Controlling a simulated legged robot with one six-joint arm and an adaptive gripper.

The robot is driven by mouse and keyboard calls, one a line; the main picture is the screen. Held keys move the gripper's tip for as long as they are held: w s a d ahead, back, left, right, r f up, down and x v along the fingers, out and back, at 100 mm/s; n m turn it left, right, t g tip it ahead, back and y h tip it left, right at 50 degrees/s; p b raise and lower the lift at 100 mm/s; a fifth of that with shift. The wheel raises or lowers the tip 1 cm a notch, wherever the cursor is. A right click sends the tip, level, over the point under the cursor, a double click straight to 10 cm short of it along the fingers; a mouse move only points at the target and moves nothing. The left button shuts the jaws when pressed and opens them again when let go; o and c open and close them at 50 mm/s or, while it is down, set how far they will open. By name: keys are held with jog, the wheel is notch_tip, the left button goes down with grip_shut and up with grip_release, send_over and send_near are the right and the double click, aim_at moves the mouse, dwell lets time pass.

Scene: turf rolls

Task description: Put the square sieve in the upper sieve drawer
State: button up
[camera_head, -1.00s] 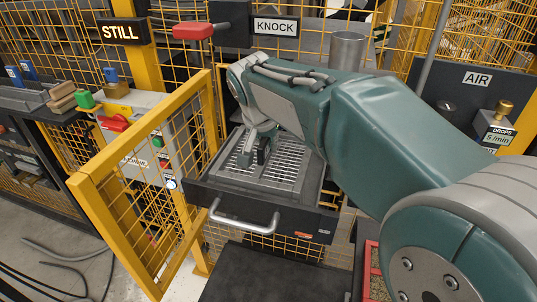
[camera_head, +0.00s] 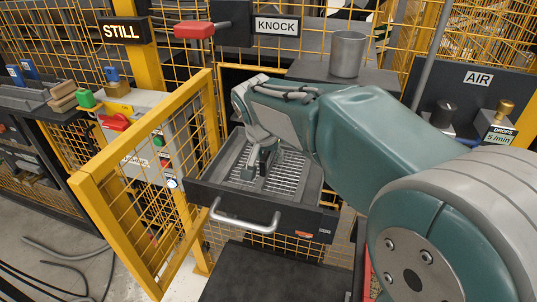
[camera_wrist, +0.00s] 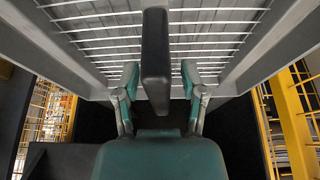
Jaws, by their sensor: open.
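A dark drawer (camera_head: 259,220) with a pale bar handle is pulled out towards me in the head view. Inside it lies a flat grid of pale parallel wires (camera_head: 285,171), which looks like the square sieve; its frame is hard to tell from the grey drawer walls. My gripper (camera_head: 256,172) is over the left-middle of the drawer, pointing down at the grid. In the wrist view my gripper (camera_wrist: 158,97) has its fingers spread apart, and the wires (camera_wrist: 210,30) are close by between two grey sides. Whether the fingertips touch the sieve cannot be told.
A yellow mesh gate (camera_head: 140,185) stands open left of the drawer. A metal cup (camera_head: 347,54) stands on a dark ledge behind my arm. A red-handled lever (camera_head: 194,30) and a control box (camera_head: 150,150) are at the left. A dark surface (camera_head: 270,272) lies below the drawer.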

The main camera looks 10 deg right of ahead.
jog(key=shift+r, duration=0.1)
jog(key=v, duration=1.2)
jog(key=shift+s, duration=0.1)
